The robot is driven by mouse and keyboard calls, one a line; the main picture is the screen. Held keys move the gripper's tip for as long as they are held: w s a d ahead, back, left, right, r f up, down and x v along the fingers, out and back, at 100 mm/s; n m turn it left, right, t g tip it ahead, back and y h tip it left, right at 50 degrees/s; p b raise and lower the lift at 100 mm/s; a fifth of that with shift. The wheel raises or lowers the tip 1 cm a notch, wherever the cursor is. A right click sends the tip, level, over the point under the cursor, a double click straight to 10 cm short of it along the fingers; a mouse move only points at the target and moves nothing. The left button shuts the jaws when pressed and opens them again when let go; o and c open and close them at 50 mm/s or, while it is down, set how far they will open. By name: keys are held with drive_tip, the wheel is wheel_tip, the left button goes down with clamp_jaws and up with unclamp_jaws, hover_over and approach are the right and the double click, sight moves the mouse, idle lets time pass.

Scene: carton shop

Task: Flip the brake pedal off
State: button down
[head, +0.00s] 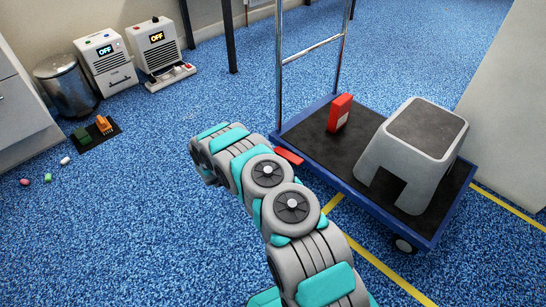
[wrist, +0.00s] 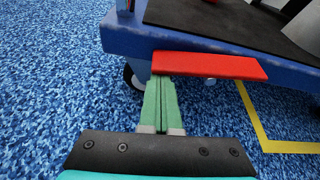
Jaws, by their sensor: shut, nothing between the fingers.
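The brake pedal is a flat red bar (wrist: 210,65) at the edge of the blue trolley (wrist: 120,38). It also shows in the head view (head: 289,156), just beyond my arm. My gripper (wrist: 163,82) is shut and empty, its green fingers side by side. In the wrist view the fingertips reach the near edge of the pedal's left part; I cannot tell whether they touch it. In the head view my arm hides the fingers.
On the trolley's dark deck (head: 312,140) stand a red box (head: 340,112) and a grey step stool (head: 415,150). Two white machines (head: 106,62) and a metal bin (head: 66,85) stand at the back left. Small items lie on the floor at left. Blue floor around my arm is clear.

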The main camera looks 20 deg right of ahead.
drive_tip(key=shift+r+m+t+b, duration=0.3)
drive_tip(key=shift+r+m+b, duration=0.2)
drive_tip(key=shift+m+b, duration=0.2)
drive_tip(key=shift+r, duration=0.15)
drive_tip(key=shift+r, duration=0.65)
